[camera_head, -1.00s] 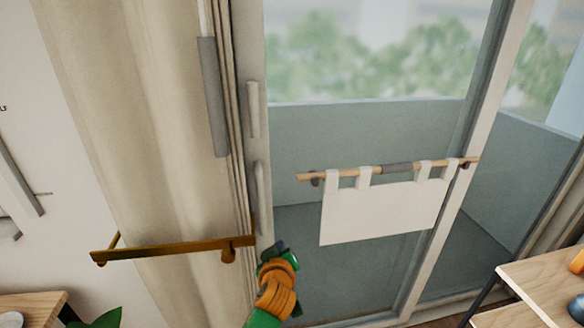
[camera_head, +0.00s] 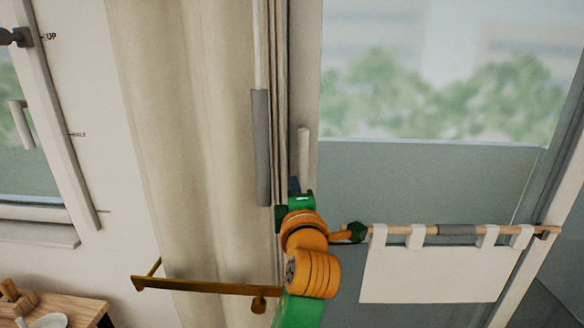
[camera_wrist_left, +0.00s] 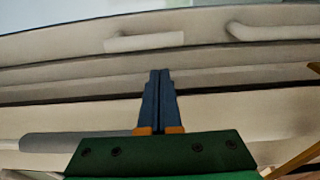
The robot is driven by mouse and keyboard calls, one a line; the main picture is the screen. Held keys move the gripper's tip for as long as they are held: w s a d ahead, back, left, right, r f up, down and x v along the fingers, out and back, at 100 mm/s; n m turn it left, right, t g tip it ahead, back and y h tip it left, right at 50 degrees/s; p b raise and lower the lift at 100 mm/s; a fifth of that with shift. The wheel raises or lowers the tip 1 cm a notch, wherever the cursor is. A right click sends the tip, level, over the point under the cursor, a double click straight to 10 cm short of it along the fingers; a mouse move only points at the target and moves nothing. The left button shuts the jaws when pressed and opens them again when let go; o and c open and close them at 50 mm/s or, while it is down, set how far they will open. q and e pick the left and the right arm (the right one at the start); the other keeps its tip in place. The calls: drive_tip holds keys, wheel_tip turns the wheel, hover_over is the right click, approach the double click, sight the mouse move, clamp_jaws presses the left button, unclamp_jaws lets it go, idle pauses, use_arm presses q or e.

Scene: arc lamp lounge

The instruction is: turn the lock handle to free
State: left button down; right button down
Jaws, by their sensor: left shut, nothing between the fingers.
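The sliding door's edge frame carries two pale bar handles. The upper bar handle (camera_head: 303,150) shows in the head view just above my left gripper (camera_head: 294,184). It also shows in the left wrist view (camera_wrist_left: 145,42). The lower bar handle (camera_wrist_left: 270,32) shows at the top right of the left wrist view; in the head view my arm covers it. I cannot tell which is the lock handle. In the left wrist view, my gripper's blue fingers (camera_wrist_left: 160,75) are shut, empty, and apart from both handles. My right gripper is not in view.
A beige curtain (camera_head: 190,130) with a grey-gripped wand (camera_head: 261,147) hangs close left of my gripper. A brass rail (camera_head: 205,287) juts out below left. A wooden rod (camera_head: 400,231) with a white cloth (camera_head: 430,273) crosses the glass on the right.

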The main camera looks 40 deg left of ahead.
sight(292, 172)
use_arm(q)
drive_tip(key=p+x, duration=0.3)
drive_tip(key=x, duration=0.4)
drive_tip(key=shift+w+a, duration=0.15)
drive_tip(key=shift+w, duration=0.2)
drive_tip(key=shift+f, duration=0.1)
